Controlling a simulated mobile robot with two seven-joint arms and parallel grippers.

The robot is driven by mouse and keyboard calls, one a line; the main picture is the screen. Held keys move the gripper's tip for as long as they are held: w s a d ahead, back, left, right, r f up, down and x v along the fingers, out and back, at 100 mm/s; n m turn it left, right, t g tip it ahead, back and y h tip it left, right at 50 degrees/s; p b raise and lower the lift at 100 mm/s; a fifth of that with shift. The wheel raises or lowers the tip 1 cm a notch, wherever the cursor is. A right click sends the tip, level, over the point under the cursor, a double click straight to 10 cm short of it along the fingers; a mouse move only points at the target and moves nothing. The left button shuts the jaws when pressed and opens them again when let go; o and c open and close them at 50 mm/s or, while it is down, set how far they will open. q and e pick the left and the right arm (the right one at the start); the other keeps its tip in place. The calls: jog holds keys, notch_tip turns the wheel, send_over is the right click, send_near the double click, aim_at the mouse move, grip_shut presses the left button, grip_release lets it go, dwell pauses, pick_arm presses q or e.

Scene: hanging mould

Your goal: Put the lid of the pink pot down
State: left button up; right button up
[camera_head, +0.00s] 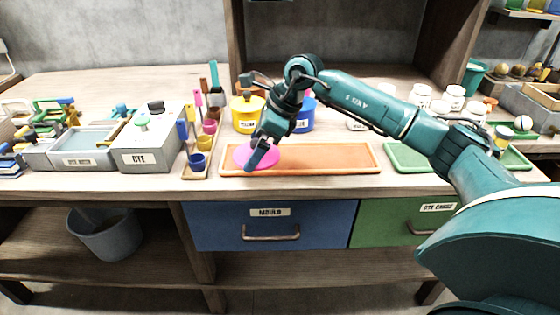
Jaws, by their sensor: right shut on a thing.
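The pink lid (242,154) is a flat round disc over the left end of the orange tray (330,158). My right gripper (258,152) points down at it and is shut on it. The fingers cover part of the lid. I cannot tell whether the lid touches the tray. The pink pot cannot be made out; my right arm hides part of the row of pots. My left gripper is not in view.
A yellow pot (243,122) and a blue pot (304,122) stand behind the tray. Small coloured cups (204,143) stand left of it, near a grey dye box (140,158). A green tray (402,158) lies to the right. The orange tray's right part is clear.

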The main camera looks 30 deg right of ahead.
jog(key=w+d+r+m+t+h, duration=0.1)
jog(key=w+d+r+m+h, duration=0.1)
jog(key=d+m+h, duration=0.3)
jog(key=w+d+r+m+t, duration=0.1)
jog(key=w+d+r+m, duration=0.15)
jog(key=m, duration=0.45)
jog(key=shift+m+h, duration=0.3)
jog(key=shift+h, duration=0.1)
jog(key=f, duration=0.2)
jog(key=f+b, duration=0.1)
jog(key=f, duration=0.1)
jog(key=s+d+f, duration=0.1)
jog(key=f, duration=0.1)
jog(key=shift+f, duration=0.2)
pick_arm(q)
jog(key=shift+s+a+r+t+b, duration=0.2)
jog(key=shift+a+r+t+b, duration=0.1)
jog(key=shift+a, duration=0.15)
pick_arm(e)
jog(key=shift+a+f, duration=0.1)
jog(key=shift+f, duration=1.95)
jog(key=o, duration=0.6)
jog(key=shift+r, duration=0.1)
